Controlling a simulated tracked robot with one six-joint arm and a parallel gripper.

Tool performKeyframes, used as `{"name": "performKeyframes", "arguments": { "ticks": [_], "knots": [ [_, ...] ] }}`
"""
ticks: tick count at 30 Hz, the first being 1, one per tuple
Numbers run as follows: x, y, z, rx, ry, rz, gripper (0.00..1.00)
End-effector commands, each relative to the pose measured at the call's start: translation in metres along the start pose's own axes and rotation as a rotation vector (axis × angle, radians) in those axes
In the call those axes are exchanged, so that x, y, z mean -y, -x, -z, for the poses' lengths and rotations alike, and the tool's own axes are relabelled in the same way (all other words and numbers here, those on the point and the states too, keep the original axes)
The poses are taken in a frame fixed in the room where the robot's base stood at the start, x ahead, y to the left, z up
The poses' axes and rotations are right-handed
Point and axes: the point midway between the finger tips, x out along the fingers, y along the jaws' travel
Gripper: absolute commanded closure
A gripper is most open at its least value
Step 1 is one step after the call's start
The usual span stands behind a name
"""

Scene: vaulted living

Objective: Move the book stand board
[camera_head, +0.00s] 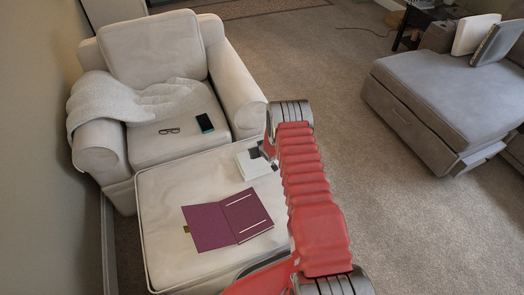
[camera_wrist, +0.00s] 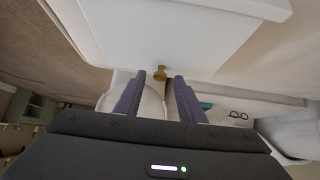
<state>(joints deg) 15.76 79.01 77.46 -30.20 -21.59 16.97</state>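I take the white panel (camera_head: 248,165) on the back right of the ottoman to be the book stand board; I am not certain. In the wrist view a large white panel (camera_wrist: 175,30) with a small brass knob (camera_wrist: 160,73) on its edge fills the top. My gripper (camera_wrist: 159,76) is open there, with the knob between its two dark fingertips; I see no clear contact. In the head view my red arm hides most of my gripper. A purple open book or folder (camera_head: 212,226) with white lines and a small brass tab lies in front of the panel.
The pale ottoman (camera_head: 160,195) stands against a cream armchair (camera_head: 155,50) with a throw blanket (camera_head: 125,100), glasses (camera_head: 169,131) and a dark phone (camera_head: 205,123) on it. A grey sofa (camera_head: 440,90) is at right. Carpet (camera_head: 320,75) between them is clear.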

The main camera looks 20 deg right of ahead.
Motion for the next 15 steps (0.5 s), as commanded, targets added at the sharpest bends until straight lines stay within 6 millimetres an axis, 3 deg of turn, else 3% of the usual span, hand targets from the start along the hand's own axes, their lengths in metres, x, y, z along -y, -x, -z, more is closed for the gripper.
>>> {"name": "performKeyframes", "arguments": {
  "ticks": [15],
  "knots": [
    [-0.001,0.061,0.001,0.000,-0.002,-0.002,0.64]
  ]
}}
